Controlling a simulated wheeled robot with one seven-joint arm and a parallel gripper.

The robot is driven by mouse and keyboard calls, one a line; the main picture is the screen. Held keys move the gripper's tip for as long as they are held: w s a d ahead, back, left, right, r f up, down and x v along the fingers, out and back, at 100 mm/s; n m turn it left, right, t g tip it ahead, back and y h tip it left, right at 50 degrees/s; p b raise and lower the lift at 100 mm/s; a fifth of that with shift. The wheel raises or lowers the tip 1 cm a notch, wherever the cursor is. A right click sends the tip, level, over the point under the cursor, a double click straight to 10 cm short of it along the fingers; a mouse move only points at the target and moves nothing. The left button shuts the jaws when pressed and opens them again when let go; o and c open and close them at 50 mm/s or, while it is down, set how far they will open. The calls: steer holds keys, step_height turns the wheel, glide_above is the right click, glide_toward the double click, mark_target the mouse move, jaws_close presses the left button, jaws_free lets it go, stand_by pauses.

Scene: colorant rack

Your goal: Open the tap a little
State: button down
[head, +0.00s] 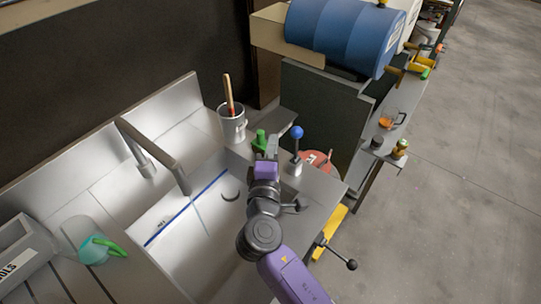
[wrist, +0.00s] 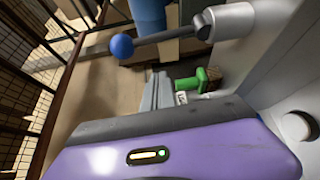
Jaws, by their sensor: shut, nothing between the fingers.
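The tap's grey spout (head: 150,146) arches over the metal sink (head: 205,215). A lever with a blue ball knob (head: 297,132) stands on a grey base (head: 295,167) at the sink's right side. In the wrist view the blue knob (wrist: 122,46) ends a grey rod that joins a pale cylindrical body (wrist: 228,20). My gripper (head: 270,146) is shut and empty, to the left of the lever and apart from it. Its fingers also show in the wrist view (wrist: 158,92), below the rod. I see no water running from the spout.
A green object (head: 260,141) stands right behind my fingers. A teal jug (head: 92,250) stands left; a blue drum (head: 345,35) is behind.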

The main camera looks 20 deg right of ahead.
mark_target(295, 144)
steer(key=shift+s+d+r+p, duration=0.1)
steer(key=shift+s+d+p, duration=0.4)
steer(key=shift+d, duration=0.35)
steer(key=shift+s+d+p, duration=0.35)
steer(key=shift+s+d, duration=0.2)
steer(key=shift+d, duration=0.25)
steer(key=s+d+m+b, duration=0.1)
steer(key=b, duration=0.4)
steer(key=shift+s+d+t, duration=0.1)
steer(key=shift+s+t, duration=0.05)
steer(key=shift+t, duration=0.25)
